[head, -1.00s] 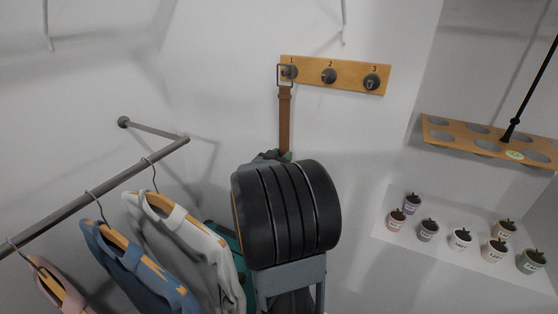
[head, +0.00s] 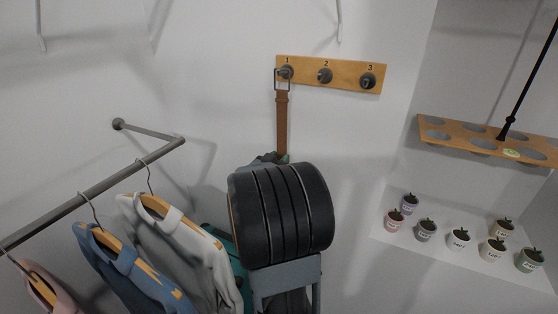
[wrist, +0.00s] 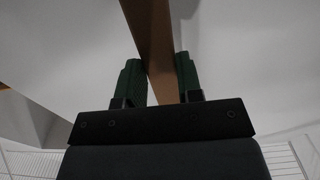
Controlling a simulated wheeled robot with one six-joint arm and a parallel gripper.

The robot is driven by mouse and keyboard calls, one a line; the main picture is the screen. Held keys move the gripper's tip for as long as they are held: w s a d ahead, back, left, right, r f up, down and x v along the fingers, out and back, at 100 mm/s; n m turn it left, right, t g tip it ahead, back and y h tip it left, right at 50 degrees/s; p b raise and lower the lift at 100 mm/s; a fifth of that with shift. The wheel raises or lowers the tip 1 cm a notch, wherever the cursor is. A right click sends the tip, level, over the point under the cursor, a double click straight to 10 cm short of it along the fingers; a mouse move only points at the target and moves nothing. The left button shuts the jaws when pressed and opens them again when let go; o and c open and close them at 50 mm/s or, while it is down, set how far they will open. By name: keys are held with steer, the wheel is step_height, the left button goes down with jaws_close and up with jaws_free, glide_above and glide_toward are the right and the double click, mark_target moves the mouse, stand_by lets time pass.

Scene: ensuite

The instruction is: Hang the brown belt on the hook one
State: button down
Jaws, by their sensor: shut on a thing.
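The brown belt (head: 282,125) hangs straight down from its metal buckle frame (head: 275,80) at the wall board. The frame overlaps hook one (head: 287,72), the left knob under the number 1; I cannot tell whether it is looped over the hook or just in front of it. In the wrist view, my gripper (wrist: 162,82) has its green fingers on either side of the belt (wrist: 153,35), shut on it. In the head view, my gripper (head: 284,158) is mostly hidden behind my arm, at the belt's lower part.
Hook two (head: 325,75) and hook three (head: 368,81) are bare on the wooden board (head: 346,77). A clothes rail (head: 95,190) with several garments is at left. A wooden shelf with holes (head: 455,133) and several small pots on a white ledge (head: 405,236) are at right.

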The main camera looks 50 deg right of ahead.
steer(key=c, duration=0.7)
jaws_free()
steer(key=v, duration=1.4)
